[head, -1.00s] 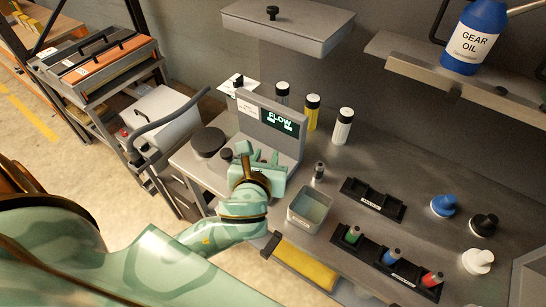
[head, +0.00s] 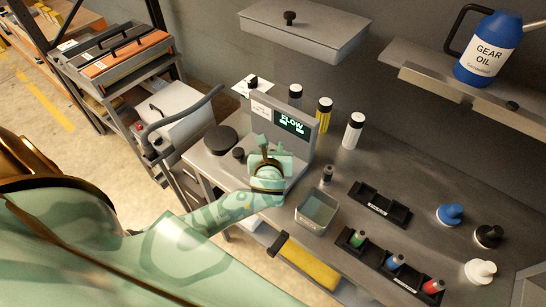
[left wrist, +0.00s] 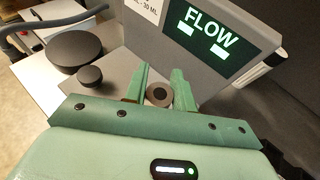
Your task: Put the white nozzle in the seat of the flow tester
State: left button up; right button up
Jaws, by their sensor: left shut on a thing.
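The flow tester (head: 301,107) is a grey stand with a lit FLOW display, also large in the left wrist view (left wrist: 205,38). My left gripper (head: 264,152) is in front of it, low over its base. In the left wrist view its two green fingers (left wrist: 159,88) are on either side of a small round part (left wrist: 158,94), grey-brown with a dark centre, and shut on it. I cannot tell whether this is the white nozzle; no white shows on it. The seat is not clearly seen behind the fingers. My right gripper is not in view.
A grey bin (head: 317,211) and a small dark-topped cylinder (head: 327,175) stand right of the gripper. A black disc (head: 220,139) lies left.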

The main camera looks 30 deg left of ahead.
pick_arm(q)
jog(key=f, duration=0.1)
jog(key=f+b, duration=0.1)
jog(key=f, duration=0.1)
jog(key=shift+w+a+f, duration=0.2)
jog(key=shift+w+f, duration=0.05)
jog(key=shift+w, duration=0.05)
jog(key=shift+f, duration=0.15)
jog(key=shift+f, duration=0.1)
jog(key=o, duration=1)
jog(key=shift+d+r, duration=0.1)
jog(key=shift+r, duration=0.1)
jog(key=p+v, duration=0.1)
jog(key=v, duration=1.1)
jog(key=shift+p, duration=0.35)
